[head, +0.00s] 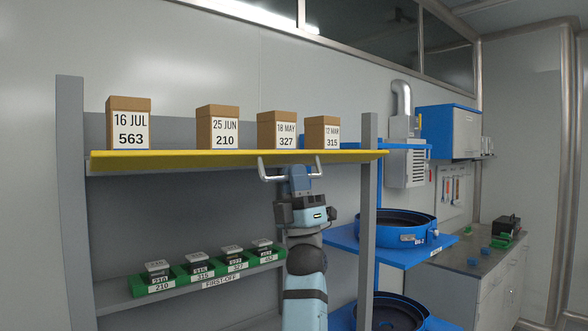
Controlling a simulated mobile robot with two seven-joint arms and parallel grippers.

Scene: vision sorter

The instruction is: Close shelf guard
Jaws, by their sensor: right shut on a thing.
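The shelf guard (215,158) is a long yellow panel along the front of the upper shelf, seen nearly edge-on. A pale U-shaped handle (263,172) sits at its front, right of the middle. My right gripper (291,173) comes up from below and is shut on the handle. The fingers hide the middle of the handle. Whether the guard is latched cannot be told. My left gripper is not in view.
Several labelled brown boxes (128,125) stand on the upper shelf behind the guard. Green trays (153,290) sit on the lower shelf. A grey post (367,215) and blue shelves with round blue tubs (396,225) stand right of my arm.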

